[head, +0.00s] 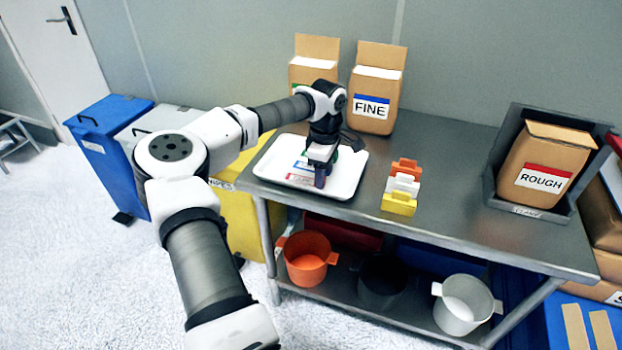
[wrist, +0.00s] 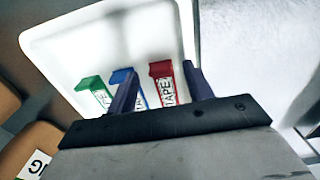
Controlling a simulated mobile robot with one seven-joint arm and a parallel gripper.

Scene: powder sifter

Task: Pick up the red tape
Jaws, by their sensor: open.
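In the wrist view three tape pieces with white "TAPE" labels lie on a white tray (wrist: 60,50): a green one (wrist: 92,88), a blue one (wrist: 122,76) and the red tape (wrist: 160,70). My gripper (wrist: 158,88) is open. Its left finger overlaps the blue tape in the picture, and its right finger is just right of the red tape. The red tape shows between the fingers. I cannot tell the height gap. In the head view my gripper (head: 320,180) is over the tray (head: 345,185) and partly hides the tapes.
The tray is on a metal table (head: 450,190). A box marked FINE (head: 375,90) stands behind it. Orange, white and yellow holders (head: 400,205) stand to its right. A ROUGH box (head: 540,165) sits in a dark bin at right. Pots fill the lower shelf.

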